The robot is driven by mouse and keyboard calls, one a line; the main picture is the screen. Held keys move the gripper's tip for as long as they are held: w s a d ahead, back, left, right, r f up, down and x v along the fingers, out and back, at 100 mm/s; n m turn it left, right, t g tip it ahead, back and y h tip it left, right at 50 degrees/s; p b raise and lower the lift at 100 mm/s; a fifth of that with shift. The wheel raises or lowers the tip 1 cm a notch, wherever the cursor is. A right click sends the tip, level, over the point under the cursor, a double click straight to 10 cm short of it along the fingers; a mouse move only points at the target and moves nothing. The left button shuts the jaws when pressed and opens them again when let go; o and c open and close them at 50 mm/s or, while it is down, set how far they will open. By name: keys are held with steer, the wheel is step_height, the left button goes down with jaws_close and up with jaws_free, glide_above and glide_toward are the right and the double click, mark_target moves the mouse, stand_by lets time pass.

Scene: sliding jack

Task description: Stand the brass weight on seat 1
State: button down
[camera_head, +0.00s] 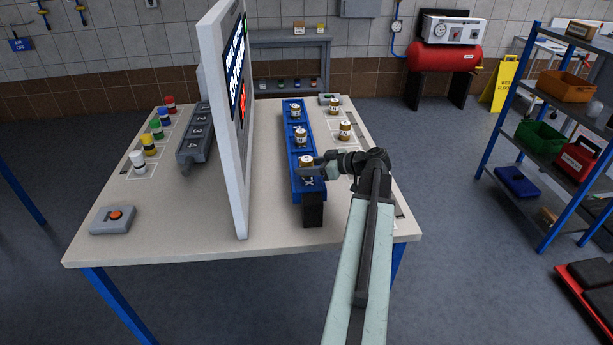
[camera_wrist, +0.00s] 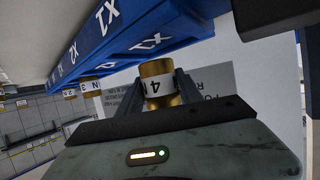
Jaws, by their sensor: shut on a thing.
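My gripper (camera_head: 314,171) is shut on a brass weight (camera_head: 307,161) at the near end of the blue bar (camera_head: 313,188). In the wrist view the same brass weight (camera_wrist: 157,82) has a white band reading 4 N and sits between the jaws, close to the blue bar (camera_wrist: 130,40) with its X1 and X2 marks. I cannot tell whether it touches the bar. Two more brass weights stand along the bar, a middle one (camera_head: 301,130) and a far one (camera_head: 296,107). Another two stand on the table to the right, a far one (camera_head: 334,102) and a nearer one (camera_head: 345,130).
A tall display panel (camera_head: 232,185) stands left of the blue bar. A shelf rack (camera_head: 535,180) stands at right.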

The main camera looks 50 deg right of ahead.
step_height(320, 180, down, 3)
steer(key=shift+r+b, duration=0.2)
steer(key=shift+b, duration=0.3)
steer(key=shift+r, duration=0.2)
steer(key=shift+f, duration=0.1)
steer(key=c, duration=0.8)
jaws_free()
steer(key=p+v, duration=0.5)
steer(key=v, duration=0.7)
steer(key=shift+s, duration=0.1)
